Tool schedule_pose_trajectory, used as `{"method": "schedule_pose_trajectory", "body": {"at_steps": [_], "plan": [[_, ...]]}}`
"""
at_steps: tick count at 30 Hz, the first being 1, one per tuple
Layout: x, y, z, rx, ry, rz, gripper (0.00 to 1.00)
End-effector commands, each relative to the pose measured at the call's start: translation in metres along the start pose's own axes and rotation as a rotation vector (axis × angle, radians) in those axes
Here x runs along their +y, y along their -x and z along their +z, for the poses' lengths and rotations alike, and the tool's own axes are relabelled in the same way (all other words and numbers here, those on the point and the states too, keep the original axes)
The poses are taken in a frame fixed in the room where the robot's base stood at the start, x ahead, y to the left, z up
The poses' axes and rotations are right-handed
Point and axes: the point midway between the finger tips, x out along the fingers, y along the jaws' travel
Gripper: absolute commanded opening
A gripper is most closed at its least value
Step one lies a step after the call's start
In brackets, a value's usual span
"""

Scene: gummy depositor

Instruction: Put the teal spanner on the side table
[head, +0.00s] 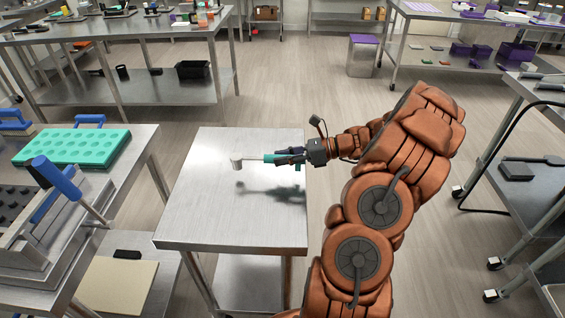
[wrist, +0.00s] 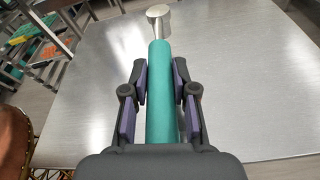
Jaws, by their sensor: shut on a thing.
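The teal spanner (head: 268,158) has a teal handle, a thin metal shaft and a rounded silver head that points left in the head view. My gripper (head: 290,156) is shut around its handle. The spanner is held roughly level above the metal side table (head: 205,215), with its shadow on the top apart from it. In the wrist view, the teal handle of the spanner (wrist: 161,90) runs between the two fingers of my gripper (wrist: 161,82), and the silver head is at the far end. The rear of the handle is hidden by the gripper body.
The side table top is otherwise bare. A bench at left holds a teal mould tray (head: 72,147) and a machine with a blue-handled lever (head: 58,180). Open floor lies behind the table.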

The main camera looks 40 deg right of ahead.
Motion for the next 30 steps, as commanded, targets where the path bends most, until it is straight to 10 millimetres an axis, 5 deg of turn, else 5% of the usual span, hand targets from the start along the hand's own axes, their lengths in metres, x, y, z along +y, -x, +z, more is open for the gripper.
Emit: {"method": "schedule_pose_trajectory", "body": {"at_steps": [8, 17, 28, 29, 30], "plan": [[-0.011, -0.004, 0.001, -0.001, 0.0, 0.002, 0.0], [-0.016, -0.011, -0.029, -0.003, -0.002, 0.002, 0.0], [-0.016, -0.012, -0.033, -0.003, 0.001, 0.002, 0.0], [-0.016, -0.012, -0.033, -0.002, 0.001, 0.002, 0.3], [-0.016, -0.012, -0.033, -0.002, 0.001, 0.002, 0.34]]}}
